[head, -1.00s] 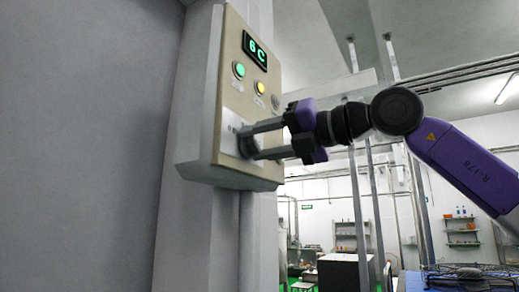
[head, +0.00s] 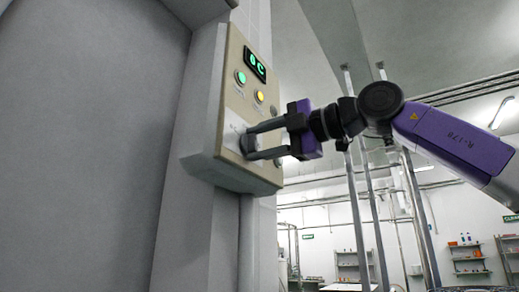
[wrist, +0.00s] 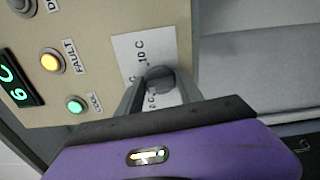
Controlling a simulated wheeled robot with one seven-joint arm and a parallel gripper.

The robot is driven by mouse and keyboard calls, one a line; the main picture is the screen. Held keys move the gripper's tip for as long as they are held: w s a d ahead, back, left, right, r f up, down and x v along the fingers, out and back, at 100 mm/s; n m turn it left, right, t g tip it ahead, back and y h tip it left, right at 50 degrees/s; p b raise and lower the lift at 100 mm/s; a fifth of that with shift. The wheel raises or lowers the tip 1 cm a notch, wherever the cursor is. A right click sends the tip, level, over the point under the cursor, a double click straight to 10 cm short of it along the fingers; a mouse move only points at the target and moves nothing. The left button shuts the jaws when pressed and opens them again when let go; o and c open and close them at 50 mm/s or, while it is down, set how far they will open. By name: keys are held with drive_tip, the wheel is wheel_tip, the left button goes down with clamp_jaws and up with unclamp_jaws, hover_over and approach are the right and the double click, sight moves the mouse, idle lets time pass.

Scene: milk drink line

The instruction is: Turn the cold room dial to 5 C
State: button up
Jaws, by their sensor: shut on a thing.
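The cold room dial (head: 249,144) is a round grey knob on the lower part of a beige control panel (head: 236,103). My gripper (head: 256,143) is shut on the dial, one finger on each side. In the wrist view the dial (wrist: 160,76) sits between the fingers, on a white label (wrist: 143,50) where 10 C can be read; the other marks are partly hidden. The green display (head: 255,61) seems to read 6 C; it also shows sideways in the wrist view (wrist: 18,80). Where the dial points cannot be told.
A green lamp (head: 241,77) and a yellow lamp (head: 259,96) sit above the dial. A grey door or wall surface (head: 90,140) fills the left. Metal pipes (head: 362,200) and shelves (head: 467,255) stand far behind. Open room lies right of the panel.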

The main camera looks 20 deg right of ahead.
drive_tip(key=shift+m, duration=0.5)
drive_tip(key=o, duration=1.2)
drive_tip(key=shift+o, duration=0.2)
drive_tip(key=shift+d, duration=0.1)
